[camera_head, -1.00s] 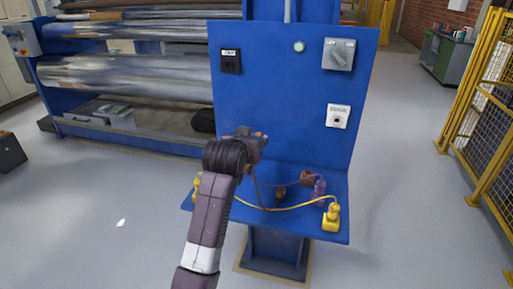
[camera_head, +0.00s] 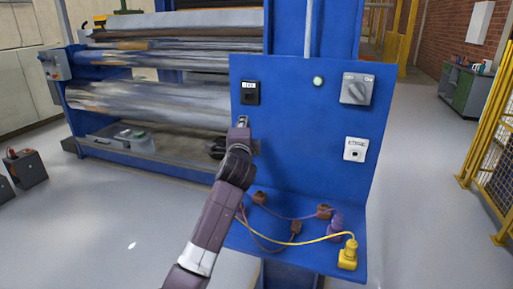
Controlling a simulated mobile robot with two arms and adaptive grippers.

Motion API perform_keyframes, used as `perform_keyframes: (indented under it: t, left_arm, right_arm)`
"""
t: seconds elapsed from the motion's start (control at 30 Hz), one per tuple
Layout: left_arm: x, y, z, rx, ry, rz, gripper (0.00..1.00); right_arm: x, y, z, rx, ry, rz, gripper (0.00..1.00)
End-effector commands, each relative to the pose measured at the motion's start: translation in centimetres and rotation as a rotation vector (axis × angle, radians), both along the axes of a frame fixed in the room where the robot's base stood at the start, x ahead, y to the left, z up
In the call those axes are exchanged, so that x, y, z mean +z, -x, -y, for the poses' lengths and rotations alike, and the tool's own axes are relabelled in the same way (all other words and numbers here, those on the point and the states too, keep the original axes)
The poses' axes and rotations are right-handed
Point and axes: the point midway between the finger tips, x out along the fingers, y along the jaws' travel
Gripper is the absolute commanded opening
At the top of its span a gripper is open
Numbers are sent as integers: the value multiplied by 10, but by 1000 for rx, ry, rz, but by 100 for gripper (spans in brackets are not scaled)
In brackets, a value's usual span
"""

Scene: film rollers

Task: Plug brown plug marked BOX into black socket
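The black socket (camera_head: 250,92) is at the upper left of the blue panel, with a small white label above it. My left gripper (camera_head: 242,122) is just below the socket, in front of the panel's left edge. Its fingers are small and seen from behind, so I cannot tell whether they hold a plug. A brown plug (camera_head: 296,228) lies on the blue shelf, on a brown cable (camera_head: 262,243) that runs left behind my arm. Other brown pieces lie at the shelf's back left (camera_head: 260,198) and near the purple plug (camera_head: 323,211). I cannot read any BOX marking on them.
A white socket (camera_head: 355,149) and a grey rotary switch (camera_head: 357,89) are on the panel's right. A yellow plug (camera_head: 347,254) and a purple plug (camera_head: 335,227) stand on the shelf (camera_head: 300,262). Large film rollers (camera_head: 150,98) stand behind, left.

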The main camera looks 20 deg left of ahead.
Motion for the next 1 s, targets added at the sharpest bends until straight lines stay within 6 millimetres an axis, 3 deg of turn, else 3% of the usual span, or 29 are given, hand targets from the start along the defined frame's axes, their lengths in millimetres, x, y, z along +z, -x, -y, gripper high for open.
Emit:
perform_keyframes:
  t: [0.1,0.3,0.57,1.0]
  left_arm:
    - [24,-6,-15,25,-230,17,0]
    - [47,-10,-27,64,-390,17,0]
    - [49,-24,-29,72,-407,14,0]
    - [50,-67,-28,71,-404,14,0]
  right_arm:
    - [0,0,0,0,0,0,40]
    - [0,0,0,0,0,0,40]
    - [0,0,0,0,0,0,40]
    - [0,0,0,0,0,0,40]
